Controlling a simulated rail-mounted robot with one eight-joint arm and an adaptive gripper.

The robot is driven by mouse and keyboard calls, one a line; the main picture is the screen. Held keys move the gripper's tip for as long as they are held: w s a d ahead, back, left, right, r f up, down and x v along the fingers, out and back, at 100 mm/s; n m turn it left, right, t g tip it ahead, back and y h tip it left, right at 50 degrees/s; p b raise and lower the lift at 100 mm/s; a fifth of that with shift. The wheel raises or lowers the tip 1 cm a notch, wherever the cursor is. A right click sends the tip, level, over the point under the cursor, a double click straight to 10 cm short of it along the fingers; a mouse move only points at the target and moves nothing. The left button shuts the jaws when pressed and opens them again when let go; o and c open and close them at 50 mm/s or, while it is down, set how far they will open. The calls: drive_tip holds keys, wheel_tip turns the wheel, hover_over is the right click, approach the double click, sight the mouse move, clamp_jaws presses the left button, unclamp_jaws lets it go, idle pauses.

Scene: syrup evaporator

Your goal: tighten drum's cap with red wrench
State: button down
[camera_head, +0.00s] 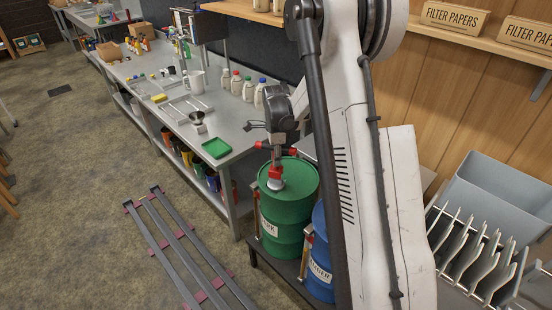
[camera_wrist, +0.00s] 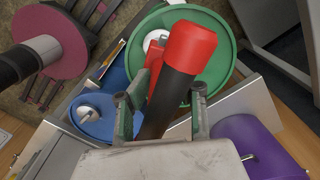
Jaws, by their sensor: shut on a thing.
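The green drum (camera_head: 290,211) stands beside the bench end, its label partly hidden. Its pale round cap (camera_head: 274,184) is on the lid and also shows in the wrist view (camera_wrist: 152,38). My gripper (camera_wrist: 163,106) is shut on the red wrench (camera_wrist: 190,48) by its black grip, with the red handle end toward the wrist camera. In the head view, the red wrench head (camera_head: 275,173) is at the cap, below my gripper (camera_head: 279,148). It looks to be on or touching the cap; the exact fit is hidden.
A blue drum (camera_head: 319,262) stands close to the green drum, partly behind my arm. A purple drum (camera_wrist: 245,140) is at the lower right in the wrist view. The bench holds a green tray (camera_head: 216,148) and bottles (camera_head: 237,84). A grey rack (camera_head: 470,250) stands right.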

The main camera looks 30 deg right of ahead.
drive_tip(key=shift+f+b, duration=1.85)
drive_tip(key=shift+f, duration=0.15)
idle(0.5)
idle(0.3)
drive_tip(key=m+b, duration=0.1)
drive_tip(key=m, duration=0.2)
drive_tip(key=shift+b, duration=0.35)
drive_tip(key=shift+m+b, duration=0.3)
drive_tip(key=shift+m, duration=1.1)
drive_tip(key=shift+m+b, duration=0.5)
drive_tip(key=shift+m, duration=0.5)
drive_tip(key=m+b, duration=0.1)
drive_tip(key=m, duration=0.2)
drive_tip(key=shift+m, duration=0.4)
